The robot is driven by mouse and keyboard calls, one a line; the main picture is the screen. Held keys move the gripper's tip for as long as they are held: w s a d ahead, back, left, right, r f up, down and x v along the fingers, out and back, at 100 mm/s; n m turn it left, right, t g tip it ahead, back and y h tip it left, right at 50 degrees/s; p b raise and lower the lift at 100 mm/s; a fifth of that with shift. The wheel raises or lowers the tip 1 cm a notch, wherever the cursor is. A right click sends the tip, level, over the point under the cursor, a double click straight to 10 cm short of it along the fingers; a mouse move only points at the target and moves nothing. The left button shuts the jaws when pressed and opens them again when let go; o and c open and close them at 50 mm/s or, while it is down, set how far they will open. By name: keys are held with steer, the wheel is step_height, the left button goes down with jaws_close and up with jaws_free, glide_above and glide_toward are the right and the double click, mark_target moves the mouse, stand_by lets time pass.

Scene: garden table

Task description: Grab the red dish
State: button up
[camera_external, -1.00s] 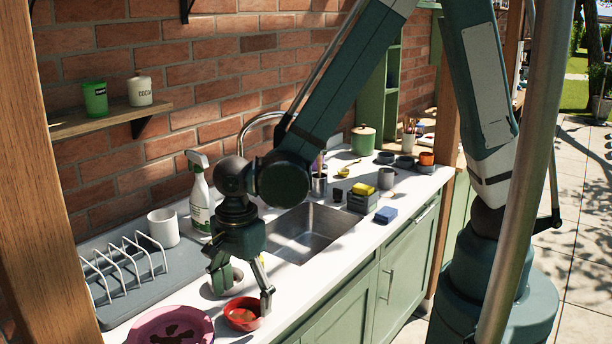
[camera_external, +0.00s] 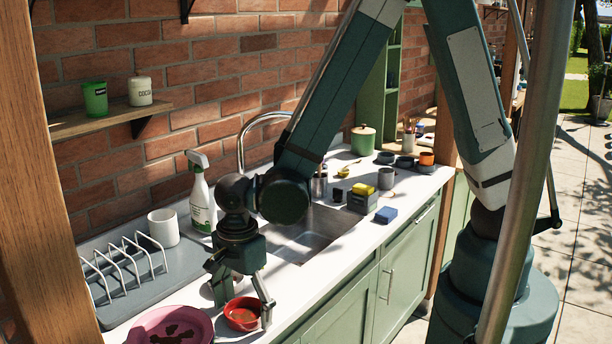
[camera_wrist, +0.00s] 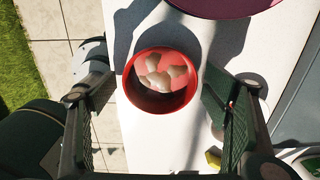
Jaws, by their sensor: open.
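The red dish (camera_external: 243,313) is a small round bowl on the white counter near its front edge. In the wrist view the red dish (camera_wrist: 134,88) lies between the fingers, toward their tips, with pale brownish pieces inside. My gripper (camera_external: 243,303) is open and points down over the dish, one finger on each side. In the wrist view my gripper (camera_wrist: 158,95) shows its two fingers spread wide, with a gap on the right side of the dish. I cannot tell whether the left finger touches it.
A pink plate (camera_external: 160,330) with brown stains lies just left of the dish. A grey drying mat (camera_external: 125,285) with a white rack and a white mug (camera_external: 163,228) is behind. A spray bottle (camera_external: 201,200) and the sink (camera_external: 310,235) are nearby. The counter's front edge is close.

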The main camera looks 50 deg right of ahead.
mark_target(245, 318)
steer(key=c, duration=1)
steer(key=shift+r, duration=0.1)
steer(key=shift+r, duration=4.95)
